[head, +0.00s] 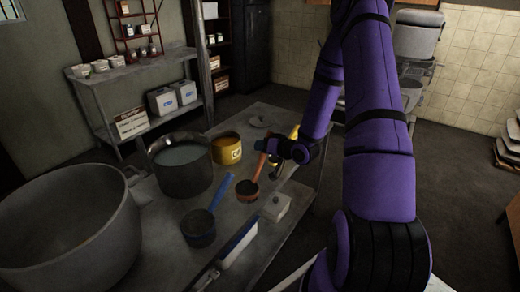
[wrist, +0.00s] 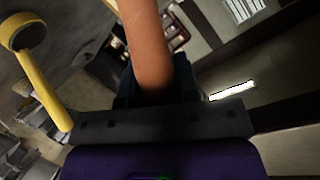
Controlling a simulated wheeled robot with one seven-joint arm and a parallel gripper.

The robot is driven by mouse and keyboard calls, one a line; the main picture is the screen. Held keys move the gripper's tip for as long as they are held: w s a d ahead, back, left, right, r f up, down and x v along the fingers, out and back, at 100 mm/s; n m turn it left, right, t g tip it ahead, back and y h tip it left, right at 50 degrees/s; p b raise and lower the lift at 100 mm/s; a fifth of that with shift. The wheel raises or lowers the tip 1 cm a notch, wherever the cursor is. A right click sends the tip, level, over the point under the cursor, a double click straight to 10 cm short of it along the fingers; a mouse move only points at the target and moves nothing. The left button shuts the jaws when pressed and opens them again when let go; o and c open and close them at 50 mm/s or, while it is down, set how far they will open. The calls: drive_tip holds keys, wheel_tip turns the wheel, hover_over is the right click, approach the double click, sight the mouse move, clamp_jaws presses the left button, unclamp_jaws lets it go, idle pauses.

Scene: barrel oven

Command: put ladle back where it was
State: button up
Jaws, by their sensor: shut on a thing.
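My gripper (head: 264,146) is shut on the orange handle of a ladle (head: 255,172). The ladle hangs nearly upright from my gripper, its dark bowl lowest, at or just above the table (head: 222,258); I cannot tell if it touches. In the wrist view the orange handle (wrist: 146,45) stands between the fingers (wrist: 155,85). A blue ladle (head: 219,194) with a dark bowl is to the left of it. A yellow ladle (head: 295,132) is partly hidden behind my gripper; it also shows at the left of the wrist view (wrist: 42,85).
A large grey pot (head: 65,235) stands at the left. A smaller pot of liquid (head: 182,168) and a yellow can (head: 227,149) stand behind the ladles. A pale box (head: 277,207) and a long white-and-blue object (head: 238,243) lie nearer the front. A shelf (head: 140,68) stands behind.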

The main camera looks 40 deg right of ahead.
drive_tip(key=w+d+f, duration=0.4)
drive_tip(key=w, duration=0.2)
drive_tip(key=shift+w+d+f, duration=0.15)
drive_tip(key=shift+w+d, duration=0.15)
drive_tip(key=o, duration=1)
drive_tip(key=shift+f, duration=0.15)
